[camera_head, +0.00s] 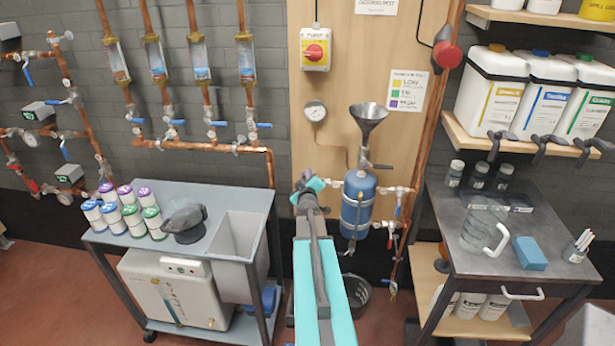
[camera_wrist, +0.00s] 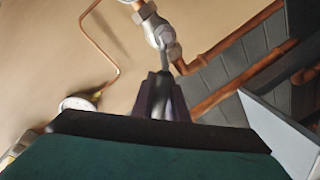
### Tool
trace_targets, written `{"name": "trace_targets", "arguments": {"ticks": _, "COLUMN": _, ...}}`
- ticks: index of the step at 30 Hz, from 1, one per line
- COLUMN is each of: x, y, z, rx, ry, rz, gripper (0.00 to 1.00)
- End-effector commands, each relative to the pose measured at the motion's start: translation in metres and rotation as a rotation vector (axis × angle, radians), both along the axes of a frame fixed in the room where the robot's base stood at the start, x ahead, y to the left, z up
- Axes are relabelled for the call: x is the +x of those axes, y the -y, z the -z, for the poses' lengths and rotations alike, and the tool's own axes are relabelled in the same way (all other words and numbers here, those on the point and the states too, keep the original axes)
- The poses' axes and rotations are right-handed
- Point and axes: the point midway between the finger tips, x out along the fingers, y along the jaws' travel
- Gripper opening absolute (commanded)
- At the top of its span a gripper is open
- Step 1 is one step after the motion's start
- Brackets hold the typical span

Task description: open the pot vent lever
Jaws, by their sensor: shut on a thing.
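The blue pot (camera_head: 357,205) hangs on the wooden panel, with a grey funnel (camera_head: 366,122) above it. My gripper (camera_head: 310,186) is at the pot's left side in the head view, and my arm covers much of the area below. In the wrist view my gripper (camera_wrist: 163,90) is shut on a thin grey lever, the pot vent lever (camera_wrist: 165,62). The lever runs from a metal valve (camera_wrist: 158,32) down between the dark fingers. The valve is hard to make out in the head view behind my gripper.
A pressure gauge (camera_head: 315,111) with a thin copper tube is just above my gripper. Copper pipes and valves stand right of the pot. A bench with a sink (camera_head: 235,238) is on the left, and a dark cart (camera_head: 480,245) is on the right.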

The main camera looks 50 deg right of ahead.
Motion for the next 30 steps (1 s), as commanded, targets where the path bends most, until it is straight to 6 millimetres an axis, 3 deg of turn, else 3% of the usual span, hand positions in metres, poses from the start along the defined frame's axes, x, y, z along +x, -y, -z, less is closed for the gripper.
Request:
{"name": "trace_targets", "arguments": {"ticks": 2, "x": -0.002, "y": -0.002, "z": 0.006, "rx": 0.013, "ry": -0.006, "rz": 0.0, "gripper": 0.0}}
{"name": "trace_targets", "arguments": {"ticks": 3, "x": -0.003, "y": -0.001, "z": 0.006, "rx": 0.013, "ry": -0.005, "rz": 0.001, "gripper": 0.15}}
{"name": "trace_targets", "arguments": {"ticks": 6, "x": -0.005, "y": 0.002, "z": 0.006, "rx": 0.013, "ry": -0.005, "rz": 0.005, "gripper": 0.32}}
{"name": "trace_targets", "arguments": {"ticks": 20, "x": -0.007, "y": 0.005, "z": 0.004, "rx": 0.01, "ry": -0.003, "rz": 0.008, "gripper": 0.32}}
{"name": "trace_targets", "arguments": {"ticks": 30, "x": -0.018, "y": -0.008, "z": 0.001, "rx": 0.01, "ry": -0.003, "rz": 0.008, "gripper": 0.32}}
